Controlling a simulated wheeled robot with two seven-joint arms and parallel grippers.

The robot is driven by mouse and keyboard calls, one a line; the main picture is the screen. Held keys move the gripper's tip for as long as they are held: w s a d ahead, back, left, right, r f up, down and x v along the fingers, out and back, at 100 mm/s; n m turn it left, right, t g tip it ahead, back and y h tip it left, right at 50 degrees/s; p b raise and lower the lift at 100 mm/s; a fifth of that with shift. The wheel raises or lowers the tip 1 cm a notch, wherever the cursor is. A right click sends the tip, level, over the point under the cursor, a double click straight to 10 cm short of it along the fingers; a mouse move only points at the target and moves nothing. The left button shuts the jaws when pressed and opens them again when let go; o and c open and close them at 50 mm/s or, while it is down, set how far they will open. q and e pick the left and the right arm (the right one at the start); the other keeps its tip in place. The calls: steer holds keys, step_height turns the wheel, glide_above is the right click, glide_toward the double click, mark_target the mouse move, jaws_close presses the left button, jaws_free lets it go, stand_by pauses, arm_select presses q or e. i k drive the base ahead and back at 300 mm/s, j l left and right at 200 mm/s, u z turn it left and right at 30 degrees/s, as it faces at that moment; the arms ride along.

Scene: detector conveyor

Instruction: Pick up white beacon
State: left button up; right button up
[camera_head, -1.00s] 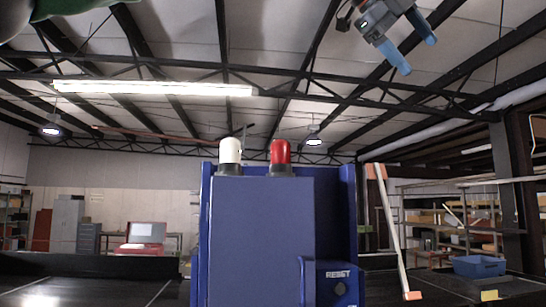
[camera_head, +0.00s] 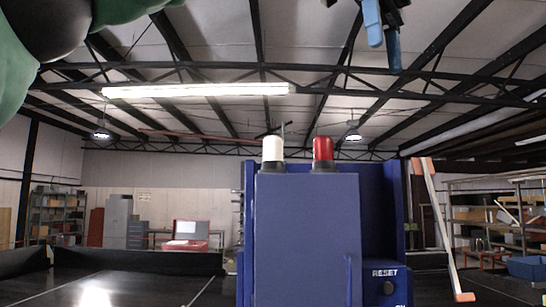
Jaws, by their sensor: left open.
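The white beacon (camera_head: 273,149) stands upright on a dark base on top of the blue cabinet (camera_head: 306,235), at its left. A red beacon (camera_head: 323,149) stands to its right on the same cabinet. My left gripper (camera_head: 383,56) is at the top of the view, above and to the right of both beacons. Its two blue fingers point down, apart and empty. Its upper part is cut off by the frame edge. My right gripper is not in view.
A RESET button (camera_head: 388,288) is on the cabinet's lower right. A white bar with orange ends (camera_head: 442,232) leans to the right of the cabinet. A black conveyor (camera_head: 120,284) lies at left. The air around the beacons looks clear.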

mark_target(272, 148)
steer(key=i+j, duration=0.3)
steer(key=i, duration=0.15)
steer(key=i+j, duration=0.65)
steer(key=i, duration=0.25)
